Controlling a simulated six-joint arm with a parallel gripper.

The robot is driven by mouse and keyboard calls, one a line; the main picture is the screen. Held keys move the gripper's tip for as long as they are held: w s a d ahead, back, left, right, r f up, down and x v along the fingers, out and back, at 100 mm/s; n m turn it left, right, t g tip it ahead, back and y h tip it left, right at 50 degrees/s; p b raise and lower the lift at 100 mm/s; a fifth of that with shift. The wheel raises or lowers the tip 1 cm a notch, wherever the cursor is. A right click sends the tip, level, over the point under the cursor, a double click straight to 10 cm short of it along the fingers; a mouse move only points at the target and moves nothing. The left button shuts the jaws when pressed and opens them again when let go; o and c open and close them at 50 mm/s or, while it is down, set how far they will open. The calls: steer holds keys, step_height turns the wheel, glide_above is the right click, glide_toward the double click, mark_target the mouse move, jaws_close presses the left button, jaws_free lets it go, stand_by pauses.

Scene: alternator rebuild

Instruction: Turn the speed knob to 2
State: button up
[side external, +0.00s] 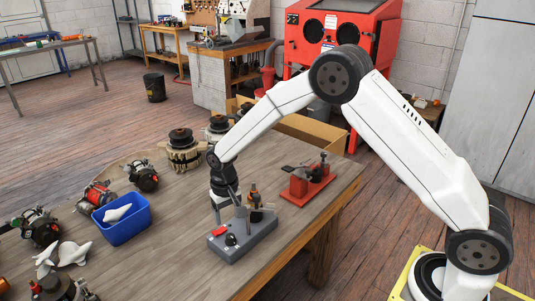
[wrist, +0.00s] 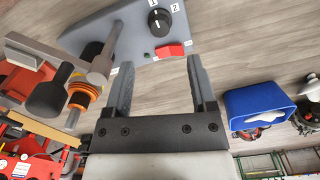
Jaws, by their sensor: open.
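The speed knob (side external: 231,239) is a small black dial on the sloped front of a grey machine base, beside a red switch (side external: 219,231). In the wrist view the knob (wrist: 159,22) has a light mark, and a printed 2 stands near it; its exact setting is too small to tell. My gripper (side external: 228,212) is above and behind the panel. In the wrist view my gripper (wrist: 160,63) is open and empty, its fingers wide apart. The knob lies beyond the fingertips, past the red switch (wrist: 171,50), and nothing touches it.
The grey base (side external: 258,241) carries an upright post with an orange-ringed part (wrist: 83,96) close beside my left finger. A blue bin (side external: 124,226) with a white piece stands to the left. A red fixture (side external: 307,187) stands to the right. Several alternators lie around the bench.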

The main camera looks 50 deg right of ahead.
mark_target(230, 236)
steer(key=shift+f, duration=0.3)
steer(key=shift+f, duration=3.7)
jaws_close()
